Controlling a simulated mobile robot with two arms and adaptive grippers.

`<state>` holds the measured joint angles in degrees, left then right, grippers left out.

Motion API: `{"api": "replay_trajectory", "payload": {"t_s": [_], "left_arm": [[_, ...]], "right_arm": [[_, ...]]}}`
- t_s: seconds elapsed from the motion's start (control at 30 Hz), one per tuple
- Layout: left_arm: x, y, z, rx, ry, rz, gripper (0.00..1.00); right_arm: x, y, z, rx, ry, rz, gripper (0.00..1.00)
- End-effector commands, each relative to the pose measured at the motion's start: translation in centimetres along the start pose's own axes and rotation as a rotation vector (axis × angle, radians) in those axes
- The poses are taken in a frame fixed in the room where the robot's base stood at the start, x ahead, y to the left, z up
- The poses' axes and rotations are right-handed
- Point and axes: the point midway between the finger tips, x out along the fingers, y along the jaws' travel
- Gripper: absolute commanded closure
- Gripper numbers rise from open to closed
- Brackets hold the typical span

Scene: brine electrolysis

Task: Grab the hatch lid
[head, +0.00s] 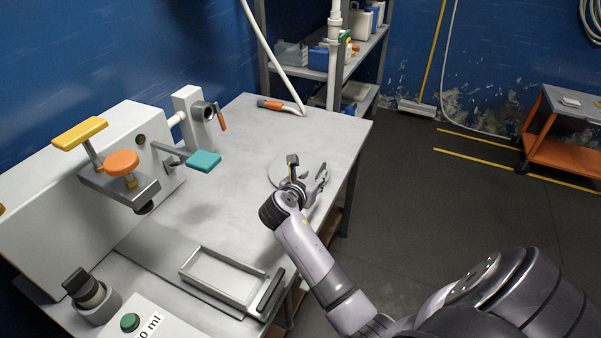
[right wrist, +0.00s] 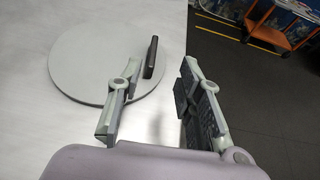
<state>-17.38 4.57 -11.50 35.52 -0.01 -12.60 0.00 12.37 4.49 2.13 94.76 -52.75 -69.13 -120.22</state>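The hatch lid is a flat round grey disc (head: 277,168) with a dark upright handle (head: 292,160), lying on the grey table near its right edge. In the right wrist view the disc (right wrist: 80,62) fills the left side, and its dark handle (right wrist: 152,57) stands near its right rim. My right gripper (head: 306,180) is over the lid's right side and hides part of it. In the right wrist view its fingers (right wrist: 162,80) are apart and empty. The handle shows just past the left finger, between the fingers in the picture; contact cannot be told. My left gripper is not in view.
A white machine (head: 100,160) with a yellow handle and an orange knob stands at the left. A metal frame (head: 190,268) lies at the table's front. An orange-handled tool (head: 275,104) lies at the back. The table around the lid is clear.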

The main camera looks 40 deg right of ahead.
Motion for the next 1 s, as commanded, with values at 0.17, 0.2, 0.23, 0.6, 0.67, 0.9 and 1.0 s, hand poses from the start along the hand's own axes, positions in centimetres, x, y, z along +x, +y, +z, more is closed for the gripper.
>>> {"api": "replay_trajectory", "payload": {"t_s": [0.17, 0.2, 0.23, 0.6, 0.67, 0.9, 1.0], "left_arm": [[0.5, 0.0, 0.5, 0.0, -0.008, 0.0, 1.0], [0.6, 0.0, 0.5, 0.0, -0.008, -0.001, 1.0], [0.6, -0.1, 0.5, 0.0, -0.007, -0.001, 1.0], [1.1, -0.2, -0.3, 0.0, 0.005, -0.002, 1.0], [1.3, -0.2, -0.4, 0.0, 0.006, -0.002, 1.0], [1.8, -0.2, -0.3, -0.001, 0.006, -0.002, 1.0], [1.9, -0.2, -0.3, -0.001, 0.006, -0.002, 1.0]], "right_arm": [[4.0, 0.0, -0.1, 0.0, 0.0, -0.002, 0.67], [4.8, 0.0, -0.1, 0.001, 0.0, -0.001, 0.67], [5.3, 0.0, -0.1, 0.001, 0.001, -0.002, 0.67], [8.3, 0.3, -0.2, 0.001, 0.001, 0.0, 0.67], [9.2, 0.5, -0.3, 0.002, 0.002, 0.0, 0.67], [12.1, 0.7, -0.4, 0.002, 0.001, -0.001, 0.67], [12.5, 0.7, -0.4, 0.002, 0.001, 0.001, 0.67]]}}
